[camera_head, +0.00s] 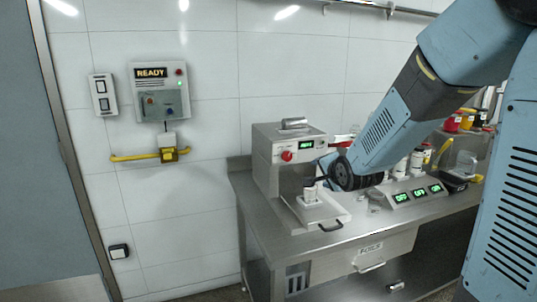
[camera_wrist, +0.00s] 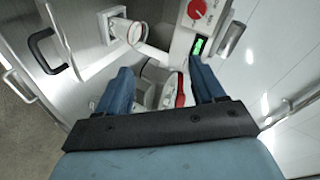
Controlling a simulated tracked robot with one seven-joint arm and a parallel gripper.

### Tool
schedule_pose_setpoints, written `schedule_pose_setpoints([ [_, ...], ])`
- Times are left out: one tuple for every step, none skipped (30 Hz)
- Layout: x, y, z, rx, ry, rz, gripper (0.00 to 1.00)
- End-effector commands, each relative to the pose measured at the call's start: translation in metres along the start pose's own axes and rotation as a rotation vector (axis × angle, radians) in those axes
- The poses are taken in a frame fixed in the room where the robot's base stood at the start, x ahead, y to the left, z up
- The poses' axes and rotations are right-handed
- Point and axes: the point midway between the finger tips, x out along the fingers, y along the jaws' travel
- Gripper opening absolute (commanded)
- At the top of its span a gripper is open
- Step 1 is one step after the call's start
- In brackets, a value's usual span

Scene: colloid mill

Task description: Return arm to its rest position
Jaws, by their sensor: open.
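My blue arm (camera_head: 375,140) reaches down from the upper right over the steel bench. My gripper (camera_head: 322,172) is beside the front of the colloid mill (camera_head: 276,160), above its tray. In the wrist view my gripper (camera_wrist: 162,78) has its two blue fingers spread apart, with nothing visibly held between them. A white part with a red rim (camera_wrist: 180,90) shows beyond the fingers; I cannot tell its distance. A small white cup-like piece (camera_head: 310,190) stands on the mill's tray. The mill has a red knob (camera_head: 287,156) and a lit green display (camera_head: 307,144).
A console with several green displays (camera_head: 416,193) and white bottles stand right of my wrist. Red and yellow containers (camera_head: 465,119) are at the back right. A wall panel reading READY (camera_head: 158,90) hangs left. The tray's black handle (camera_head: 331,226) sticks out. Open floor is left of the bench.

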Motion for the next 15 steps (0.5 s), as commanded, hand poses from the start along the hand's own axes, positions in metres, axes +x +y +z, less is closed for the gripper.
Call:
schedule_pose_setpoints([
  [-0.013,-0.002,-0.003,-0.065,0.008,0.031,0.68],
  [-0.021,-0.001,-0.005,-0.103,0.01,0.055,0.68],
  [-0.03,0.001,-0.007,-0.155,0.01,0.085,0.68],
  [-0.038,0.002,-0.008,-0.191,0.01,0.108,0.68],
  [-0.046,0.003,-0.01,-0.226,0.009,0.131,0.68],
  [-0.057,0.004,-0.012,-0.274,0.005,0.16,0.68],
  [-0.065,0.006,-0.013,-0.307,0.0,0.183,0.68],
  [-0.073,0.007,-0.014,-0.341,-0.005,0.204,0.68],
  [-0.085,0.009,-0.015,-0.386,-0.013,0.232,0.68],
  [-0.094,0.011,-0.016,-0.418,-0.021,0.252,0.68],
  [-0.102,0.012,-0.017,-0.449,-0.03,0.271,0.68],
  [-0.115,0.015,-0.018,-0.489,-0.044,0.298,0.68],
  [-0.124,0.017,-0.018,-0.519,-0.055,0.315,0.68],
  [-0.133,0.018,-0.018,-0.548,-0.067,0.332,0.68],
  [-0.146,0.021,-0.018,-0.587,-0.087,0.355,0.68],
])
